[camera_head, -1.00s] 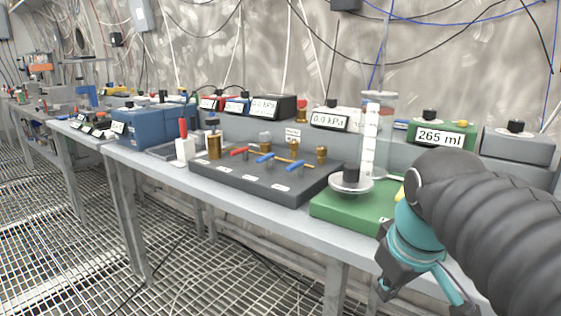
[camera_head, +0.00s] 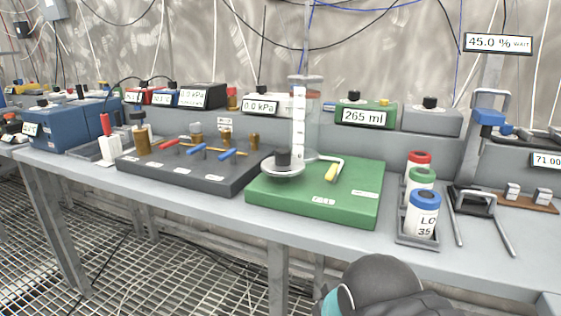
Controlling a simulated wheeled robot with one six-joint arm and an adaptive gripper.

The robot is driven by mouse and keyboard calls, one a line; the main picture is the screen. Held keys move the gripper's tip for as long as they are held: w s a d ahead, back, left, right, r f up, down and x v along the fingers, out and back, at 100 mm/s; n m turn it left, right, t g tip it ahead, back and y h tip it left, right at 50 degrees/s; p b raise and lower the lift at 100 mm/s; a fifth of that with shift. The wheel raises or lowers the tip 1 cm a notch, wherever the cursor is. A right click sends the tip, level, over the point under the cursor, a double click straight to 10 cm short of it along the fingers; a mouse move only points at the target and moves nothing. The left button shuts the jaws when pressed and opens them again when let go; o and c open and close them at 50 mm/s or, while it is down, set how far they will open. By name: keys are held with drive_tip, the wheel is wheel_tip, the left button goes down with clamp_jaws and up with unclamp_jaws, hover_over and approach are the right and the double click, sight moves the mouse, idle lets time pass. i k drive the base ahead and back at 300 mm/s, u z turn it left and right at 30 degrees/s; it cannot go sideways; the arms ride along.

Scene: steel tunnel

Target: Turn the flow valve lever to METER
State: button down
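A green base (camera_head: 290,208) stands on the bench at the centre and carries a clear upright cylinder (camera_head: 314,115) and a round metal pan with a black knob. A lever with a yellow grip (camera_head: 331,172) and a pale bent rod sits on this base, right of the cylinder. Two small labels lie near the base's front and right edges, too small to read. No lever in view is legibly marked as the flow valve. My gripper is out of view; only my dark arm and a sliver of teal show at the bottom, below the bench edge.
A dark board (camera_head: 190,172) with one red and two blue levers lies left of the green base. A rack of capped bottles (camera_head: 418,240) stands to its right, beside a black stand with two prongs (camera_head: 474,203). Boxes with displays line the back.

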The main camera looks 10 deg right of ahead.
sight(331, 174)
drive_tip(key=u, duration=0.8)
drive_tip(key=k, duration=0.55)
drive_tip(key=z, duration=0.25)
